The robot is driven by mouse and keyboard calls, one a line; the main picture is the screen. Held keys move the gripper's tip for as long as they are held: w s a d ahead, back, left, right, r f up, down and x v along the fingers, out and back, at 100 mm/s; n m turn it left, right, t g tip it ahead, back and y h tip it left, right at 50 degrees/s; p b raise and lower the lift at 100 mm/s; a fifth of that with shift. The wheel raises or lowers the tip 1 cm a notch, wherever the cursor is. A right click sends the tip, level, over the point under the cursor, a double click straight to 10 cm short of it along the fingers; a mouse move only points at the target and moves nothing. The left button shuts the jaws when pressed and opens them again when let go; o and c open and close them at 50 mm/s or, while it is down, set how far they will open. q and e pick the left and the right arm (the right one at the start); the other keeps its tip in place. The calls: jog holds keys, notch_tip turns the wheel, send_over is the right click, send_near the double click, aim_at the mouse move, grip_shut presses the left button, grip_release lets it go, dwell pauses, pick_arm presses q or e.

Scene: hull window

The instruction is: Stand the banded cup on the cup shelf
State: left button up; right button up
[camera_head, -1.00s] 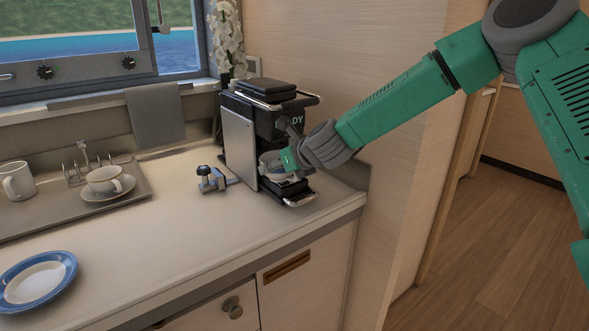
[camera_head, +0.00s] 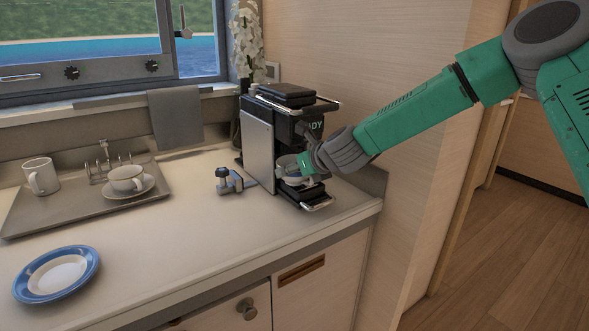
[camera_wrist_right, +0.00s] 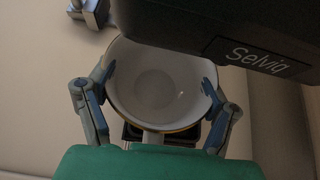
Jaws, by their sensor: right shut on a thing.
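My right gripper (camera_head: 304,166) is at the front of the black coffee machine (camera_head: 311,112). It is shut on a white cup (camera_head: 287,162), which is partly hidden by the fingers and the machine. In the right wrist view the fingers (camera_wrist_right: 158,85) press on opposite sides of this cup (camera_wrist_right: 150,112). The cup looks empty, with a thin yellow band at its rim. It is under the machine's overhang and above the low front tray (camera_head: 318,204). I cannot tell whether it touches the tray, or which part is the cup shelf. My left gripper is not in view.
A blue-rimmed plate (camera_head: 57,273) lies at front left. The middle of the counter is clear.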

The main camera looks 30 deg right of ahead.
jog(key=d, duration=0.1)
jog(key=d+f, duration=0.1)
jog(key=d, duration=0.1)
jog(key=shift+d+f, duration=0.35)
jog(key=shift+d, duration=0.1)
jog(key=shift+a+b, duration=0.35)
jog(key=shift+a, duration=1.1)
jog(key=shift+d+f, duration=0.1)
jog(key=shift+d, duration=0.25)
jog(key=shift+s+d+f, duration=0.2)
jog(key=shift+d+f, duration=0.05)
jog(key=shift+d, duration=0.4)
jog(key=shift+a, duration=0.25)
jog(key=o, duration=1.3)
jog(key=shift+a, duration=0.2)
jog(key=shift+c, duration=0.2)
jog(key=shift+w+a, duration=0.1)
jog(key=shift+w, duration=0.15)
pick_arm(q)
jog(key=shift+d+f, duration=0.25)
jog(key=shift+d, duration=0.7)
pick_arm(e)
jog(key=shift+s+d+r, duration=0.15)
jog(key=shift+d+r, duration=0.05)
jog(key=shift+d, duration=0.15)
jog(key=shift+r, duration=0.1)
